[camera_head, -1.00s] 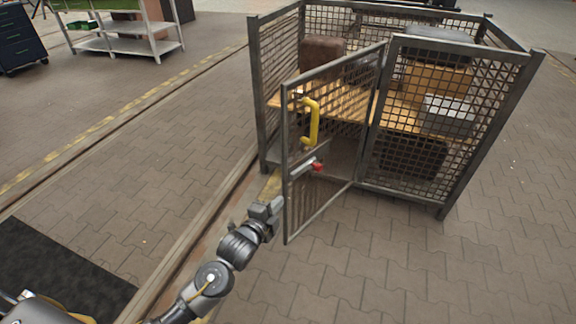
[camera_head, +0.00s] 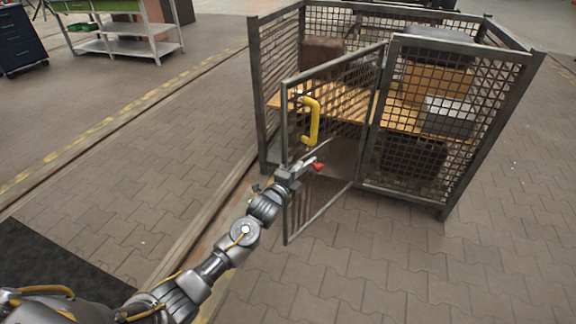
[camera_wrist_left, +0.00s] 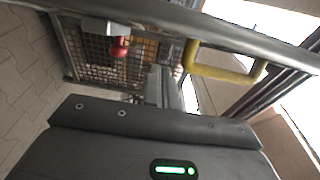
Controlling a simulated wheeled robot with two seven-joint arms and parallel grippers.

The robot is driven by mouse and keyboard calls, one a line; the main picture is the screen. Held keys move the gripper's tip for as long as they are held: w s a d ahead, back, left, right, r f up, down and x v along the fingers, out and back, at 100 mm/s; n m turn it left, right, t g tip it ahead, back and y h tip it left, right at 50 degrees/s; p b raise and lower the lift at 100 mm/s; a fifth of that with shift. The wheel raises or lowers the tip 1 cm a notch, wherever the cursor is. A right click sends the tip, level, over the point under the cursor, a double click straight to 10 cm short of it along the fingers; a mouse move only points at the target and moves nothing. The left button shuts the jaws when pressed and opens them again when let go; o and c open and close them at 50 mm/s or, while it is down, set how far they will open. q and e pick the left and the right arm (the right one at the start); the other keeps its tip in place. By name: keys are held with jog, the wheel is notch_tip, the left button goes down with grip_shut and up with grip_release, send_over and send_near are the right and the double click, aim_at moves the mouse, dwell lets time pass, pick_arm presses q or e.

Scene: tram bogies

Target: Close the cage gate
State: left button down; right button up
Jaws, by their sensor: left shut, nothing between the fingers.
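The cage gate (camera_head: 286,215) is a grey mesh door, standing ajar and swung out from the cage (camera_head: 262,100) on its right-hand hinge side. It has a yellow handle (camera_head: 316,122) and, lower down, a latch with a red knob (camera_head: 318,167). My left gripper (camera_head: 289,175) is shut and empty at the gate's free edge, level with the latch. In the left wrist view the gate's frame bar (camera_wrist_left: 225,38) crosses close ahead, with the yellow handle (camera_wrist_left: 222,72) and red knob (camera_wrist_left: 119,48) beyond. I cannot tell whether the gripper touches the bar. My right gripper is out of view.
Boxes, one cardboard (camera_head: 437,80), and a dark crate (camera_head: 413,157) stand in the cage. A wooden shelf (camera_head: 345,100) runs inside. A metal shelf rack (camera_head: 130,40) stands far left. The paved floor (camera_head: 400,265) in front of the gate is clear.

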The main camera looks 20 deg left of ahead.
aim_at(288, 164)
pick_arm(q)
jog(key=shift+w+a, duration=0.3)
jog(key=shift+a, duration=0.3)
jog(key=shift+w+a, duration=0.3)
jog(key=shift+a, duration=0.3)
jog(key=shift+w+a, duration=0.3)
jog(key=shift+a, duration=0.3)
